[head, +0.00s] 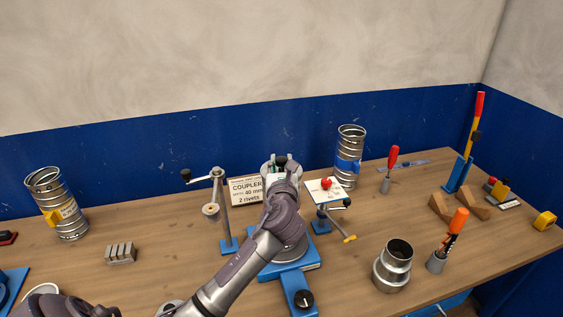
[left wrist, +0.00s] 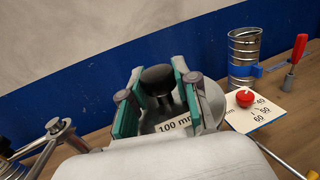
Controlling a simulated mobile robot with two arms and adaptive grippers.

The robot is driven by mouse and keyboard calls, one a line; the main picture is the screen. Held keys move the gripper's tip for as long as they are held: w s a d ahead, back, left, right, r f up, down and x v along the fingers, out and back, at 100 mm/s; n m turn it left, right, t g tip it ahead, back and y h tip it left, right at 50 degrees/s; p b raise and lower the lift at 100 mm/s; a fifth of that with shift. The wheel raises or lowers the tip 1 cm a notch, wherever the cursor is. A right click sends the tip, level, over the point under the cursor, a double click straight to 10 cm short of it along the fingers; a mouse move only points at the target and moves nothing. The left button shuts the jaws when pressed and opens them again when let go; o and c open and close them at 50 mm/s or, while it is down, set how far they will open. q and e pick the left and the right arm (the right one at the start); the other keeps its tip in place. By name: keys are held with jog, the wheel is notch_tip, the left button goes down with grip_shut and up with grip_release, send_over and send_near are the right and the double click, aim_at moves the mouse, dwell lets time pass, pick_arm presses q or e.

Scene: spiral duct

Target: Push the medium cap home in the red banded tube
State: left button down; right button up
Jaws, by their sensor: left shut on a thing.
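My left gripper (head: 281,166) is above the blue fixture at the middle of the bench, pointing away from me. In the left wrist view its green-padded fingers (left wrist: 157,100) stand on either side of a black knob (left wrist: 158,78) and are shut on it. The knob appears to belong to a cap with a "100 mm" label (left wrist: 174,126). A silver round surface (left wrist: 211,100) shows behind the right finger. My arm and gripper hide most of what is in the fixture. No red band shows, so I cannot tell how deep the cap sits. My right gripper is out of view.
The blue fixture (head: 300,287) has a black knob in front. A crank stand (head: 228,245) is to its left, a dial card (head: 326,190) to its right. A blue-banded tube (head: 350,150), yellow-banded tube (head: 68,220) and silver reducer (head: 393,268) stand around.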

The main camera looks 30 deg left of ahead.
pick_arm(q)
jog(key=shift+f, duration=0.3)
jog(key=c, duration=0.8)
grip_release()
jog(key=shift+o, duration=0.2)
jog(key=v, duration=1.2)
jog(key=shift+r, duration=0.1)
